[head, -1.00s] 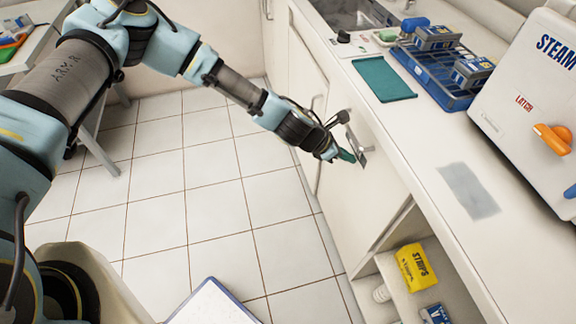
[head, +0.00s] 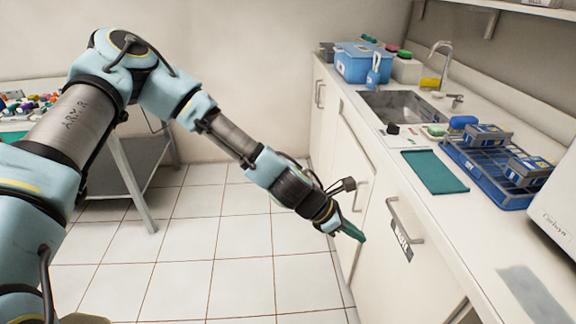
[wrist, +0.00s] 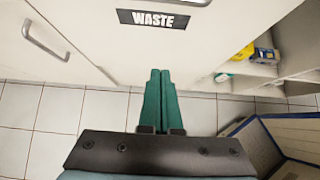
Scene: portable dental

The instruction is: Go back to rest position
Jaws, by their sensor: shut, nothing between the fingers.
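My gripper (head: 350,234) has green fingers and is in front of the white cabinet doors, left of the drawer labelled WASTE (head: 401,240). In the wrist view the two green fingers (wrist: 160,75) lie side by side, closed, with nothing between them. They point toward the cabinet front below the WASTE label (wrist: 158,19). A gap between the fingertips and the cabinet is hard to judge. My arm reaches from the left of the head view, over the tiled floor.
The counter holds a sink (head: 412,107), a green mat (head: 434,171), a blue rack (head: 488,172) and a blue tub (head: 362,62). Bar handles (head: 395,219) stick out from the cabinet. An open shelf (wrist: 272,72) is right in the wrist view. Tiled floor (head: 232,254) is clear. A table (head: 140,150) stands left.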

